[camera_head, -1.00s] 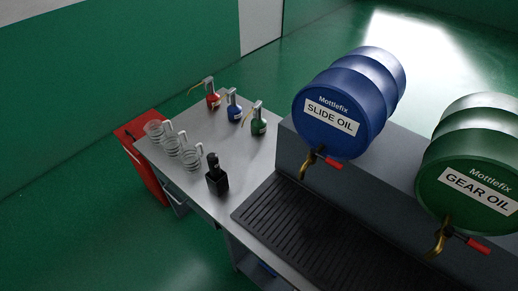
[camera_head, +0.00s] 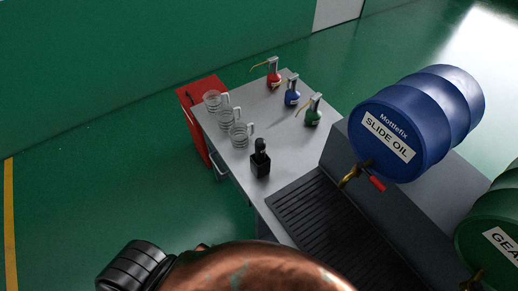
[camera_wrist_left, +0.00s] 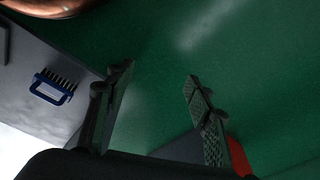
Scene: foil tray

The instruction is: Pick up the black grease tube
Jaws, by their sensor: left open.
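No grease tube can be made out for certain. In the head view, a black bottle (camera_head: 260,164) with a narrow black top stands upright on the grey metal table (camera_head: 290,150), near the black slotted drip tray. It is the only black container I see. My left gripper (camera_wrist_left: 158,75) shows only in the left wrist view. Its two fingers are apart with nothing between them, and green floor lies beyond. The black bottle does not show in that view. My right gripper is not in view.
Glass jugs (camera_head: 228,118) and red (camera_head: 274,78), blue (camera_head: 292,95) and green (camera_head: 313,115) oil cans stand behind the bottle. The blue drum (camera_head: 400,120) and slotted tray (camera_head: 315,215) are to its right. A blue brush (camera_wrist_left: 52,87) lies left in the wrist view.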

